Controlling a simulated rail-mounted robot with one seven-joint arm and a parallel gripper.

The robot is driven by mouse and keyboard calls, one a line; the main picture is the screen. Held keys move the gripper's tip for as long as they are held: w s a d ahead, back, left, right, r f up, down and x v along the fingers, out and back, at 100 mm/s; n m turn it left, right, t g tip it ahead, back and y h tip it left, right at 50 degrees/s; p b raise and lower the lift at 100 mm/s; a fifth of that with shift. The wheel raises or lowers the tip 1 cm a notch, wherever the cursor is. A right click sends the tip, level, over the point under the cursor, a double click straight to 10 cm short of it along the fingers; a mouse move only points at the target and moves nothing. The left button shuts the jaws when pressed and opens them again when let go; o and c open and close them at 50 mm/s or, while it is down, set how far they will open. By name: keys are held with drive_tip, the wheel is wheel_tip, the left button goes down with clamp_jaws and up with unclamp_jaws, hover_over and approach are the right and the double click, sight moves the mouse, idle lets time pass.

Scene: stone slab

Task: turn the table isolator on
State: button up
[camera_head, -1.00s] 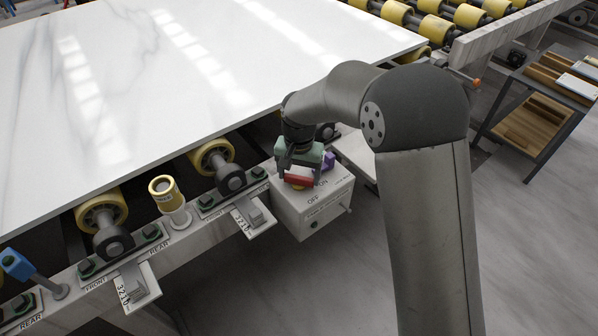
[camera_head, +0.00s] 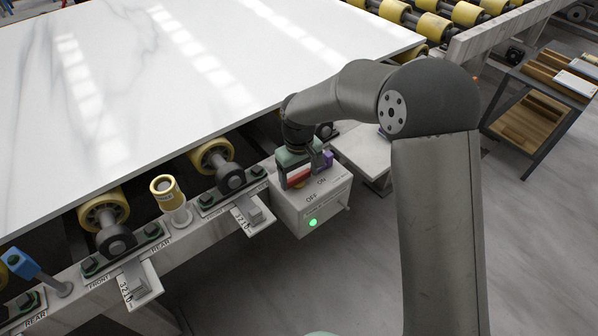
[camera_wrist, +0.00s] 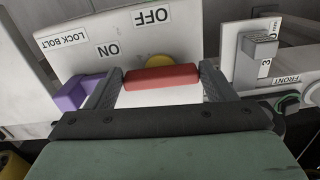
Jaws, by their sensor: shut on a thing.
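The table isolator is a pale box (camera_head: 325,206) on the side of the table frame, marked ON and OFF. Its red handle (camera_wrist: 161,78) sits over a yellow round base (camera_wrist: 157,62). My gripper (camera_wrist: 162,84) is shut on the red handle, one finger at each end of it. In the head view my gripper (camera_head: 297,170) comes down onto the box from above and hides part of the handle. A green lamp (camera_head: 312,222) is lit on the box's front. A purple block (camera_wrist: 71,97), next to the LOCK BOLT label, sits beside the handle.
The white stone slab (camera_head: 190,80) lies on yellow rollers behind the box. A scale bracket (camera_head: 249,213) stands just left of it, and a blue-handled lever (camera_head: 18,264) is at far left. A shelf cart (camera_head: 530,115) stands at right. The floor in front is clear.

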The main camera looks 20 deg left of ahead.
sight(297, 177)
drive_tip(key=shift+w+a+r+n, duration=0.25)
drive_tip(key=shift+a+n, duration=0.3)
drive_tip(key=shift+n, duration=0.15)
drive_tip(key=o, duration=1)
drive_tip(key=shift+w+d, duration=0.2)
drive_tip(key=shift+w+r+p, duration=0.1)
drive_tip(key=shift+r+p, duration=0.3)
drive_tip(key=shift+p, duration=0.05)
drive_tip(key=r+p, duration=0.1)
drive_tip(key=r, duration=0.1)
drive_tip(key=r+p, duration=0.2)
drive_tip(key=s+r+p, duration=0.1)
drive_tip(key=r, duration=0.2)
drive_tip(key=shift+p, duration=0.35)
drive_tip(key=shift+f, duration=0.1)
